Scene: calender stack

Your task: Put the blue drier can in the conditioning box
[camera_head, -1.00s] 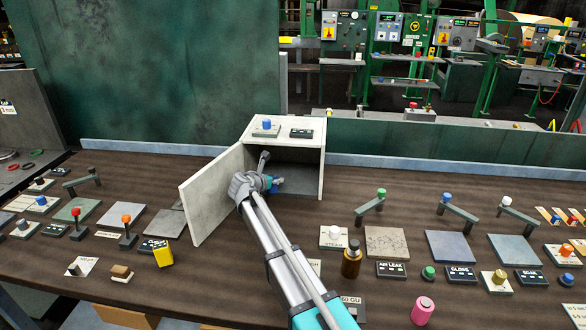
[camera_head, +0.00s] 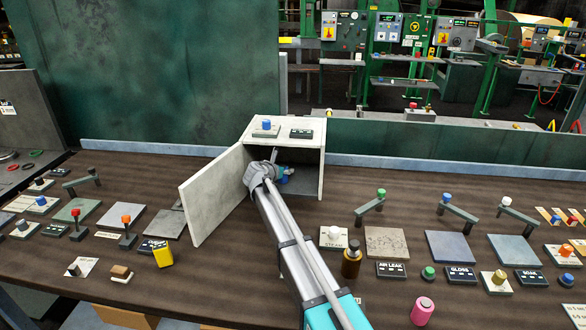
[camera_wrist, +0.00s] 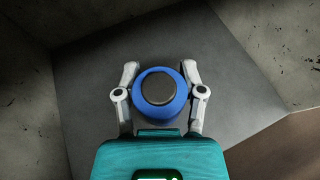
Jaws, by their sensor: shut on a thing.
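The blue drier can (camera_wrist: 160,97) sits between the two fingers of my gripper (camera_wrist: 160,80) in the wrist view, its dark round top facing the camera. My gripper is shut on it. In the head view my gripper (camera_head: 284,177) is inside the open front of the conditioning box (camera_head: 323,160), and a bit of the blue can (camera_head: 283,181) shows there. The box is a pale grey cabinet with its door (camera_head: 215,195) swung open to the left. The wrist view shows the dark grey floor (camera_wrist: 210,60) beneath the can; I cannot tell whether the can touches it.
In front stand a brown bottle (camera_head: 351,262), a pink spool (camera_head: 422,310) and a yellow block (camera_head: 163,255). Lever stations and plates line both sides.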

